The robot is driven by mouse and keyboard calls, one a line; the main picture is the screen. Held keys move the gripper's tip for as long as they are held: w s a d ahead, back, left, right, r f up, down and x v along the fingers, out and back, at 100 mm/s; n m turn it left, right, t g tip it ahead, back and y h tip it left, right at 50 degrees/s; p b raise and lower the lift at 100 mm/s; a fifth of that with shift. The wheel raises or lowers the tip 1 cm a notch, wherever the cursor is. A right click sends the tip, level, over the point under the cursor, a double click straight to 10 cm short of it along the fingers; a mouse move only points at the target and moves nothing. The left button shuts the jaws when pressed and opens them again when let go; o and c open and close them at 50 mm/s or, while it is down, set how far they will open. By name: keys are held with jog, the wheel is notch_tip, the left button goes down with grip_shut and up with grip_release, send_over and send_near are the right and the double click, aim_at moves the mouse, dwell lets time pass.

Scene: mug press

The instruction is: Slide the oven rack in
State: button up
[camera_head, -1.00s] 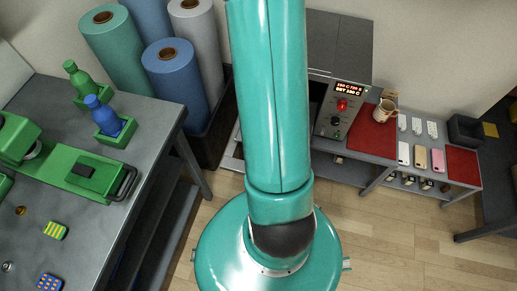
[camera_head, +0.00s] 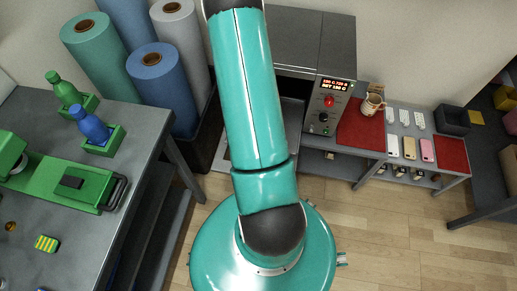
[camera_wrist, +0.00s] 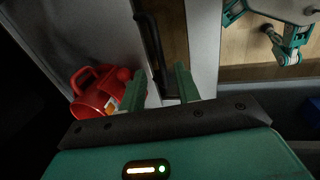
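The oven (camera_head: 310,40) stands at the back with a lit control panel (camera_head: 327,105). My arm covers part of its front, and a grey metal surface, perhaps the rack (camera_head: 291,112), shows beside the arm. In the wrist view, my gripper (camera_wrist: 160,88) has its two green fingers apart with nothing between the tips. A dark bar handle (camera_wrist: 152,45) lies beyond the fingers, close to the left one; I cannot tell whether they touch. A red mug (camera_wrist: 92,98) lies left of the fingers on a pale metal surface. My gripper is hidden in the head view.
A workbench (camera_head: 135,75) with green and blue bottles stands left. Tall rolls (camera_head: 165,85) stand behind it. A side table with a red mat (camera_head: 361,124), a beige mug (camera_head: 372,104) and phones is right. The wooden floor (camera_head: 400,230) is clear at lower right.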

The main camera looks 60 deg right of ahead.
jog(key=shift+w+d+f, duration=0.15)
jog(key=shift+d+f, duration=0.05)
jog(key=shift+f, duration=0.95)
jog(key=shift+w+d+f, duration=0.1)
jog(key=shift+d+f, duration=0.1)
jog(key=shift+f, duration=0.95)
grip_shut()
